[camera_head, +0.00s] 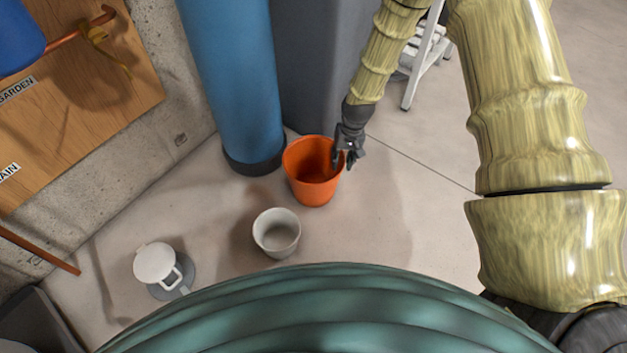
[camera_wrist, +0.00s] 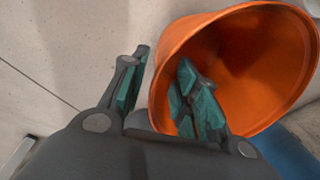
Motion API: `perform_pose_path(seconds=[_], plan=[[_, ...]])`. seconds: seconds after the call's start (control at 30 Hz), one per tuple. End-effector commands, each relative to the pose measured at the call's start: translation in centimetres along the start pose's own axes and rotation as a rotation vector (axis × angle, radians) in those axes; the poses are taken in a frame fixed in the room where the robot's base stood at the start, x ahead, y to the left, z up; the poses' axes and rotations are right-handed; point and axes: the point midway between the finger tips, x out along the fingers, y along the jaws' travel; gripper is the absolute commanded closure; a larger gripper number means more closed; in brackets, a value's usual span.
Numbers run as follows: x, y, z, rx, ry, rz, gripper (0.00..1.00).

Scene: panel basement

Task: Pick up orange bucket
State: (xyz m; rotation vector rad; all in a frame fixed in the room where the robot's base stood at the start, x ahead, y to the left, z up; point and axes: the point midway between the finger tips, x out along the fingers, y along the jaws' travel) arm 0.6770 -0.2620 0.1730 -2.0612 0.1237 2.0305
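The orange bucket (camera_head: 312,180) stands upright on the floor in the head view, in front of a blue cylinder. My gripper (camera_head: 344,158) is at the bucket's right rim. In the wrist view the bucket (camera_wrist: 185,40) fills the upper right, its open mouth showing. My gripper (camera_wrist: 163,88) has its two fingers apart there. One finger lies over the bucket's mouth and the other is outside the wall, so the rim runs between them. A gap shows between the outer finger and the wall. The lower part of the rim is hidden behind the gripper.
A white bucket (camera_head: 277,236) stands just in front of the orange one. A white lidded container (camera_head: 156,264) is further left. The blue cylinder (camera_head: 233,80) and a dark grey cabinet (camera_head: 318,60) stand behind. A white step stool (camera_head: 425,60) is behind the arm. Floor to the right is clear.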

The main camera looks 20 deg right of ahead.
Motion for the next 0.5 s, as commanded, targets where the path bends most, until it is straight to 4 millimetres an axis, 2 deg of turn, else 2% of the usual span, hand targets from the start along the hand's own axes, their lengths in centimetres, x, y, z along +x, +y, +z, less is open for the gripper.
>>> perform_pose_path(seconds=[0.03,0.1,0.37,0.4,0.5], plan=[[1.12,0.07,0.07,0.0,-0.001,0.0,0.7],[1.58,0.05,0.08,0.0,-0.002,0.0,0.7],[1.67,0.01,0.09,0.0,-0.001,0.0,0.7],[1.67,0.01,0.09,0.0,-0.001,0.0,0.72],[1.67,0.01,0.09,0.0,-0.001,0.0,0.9]])
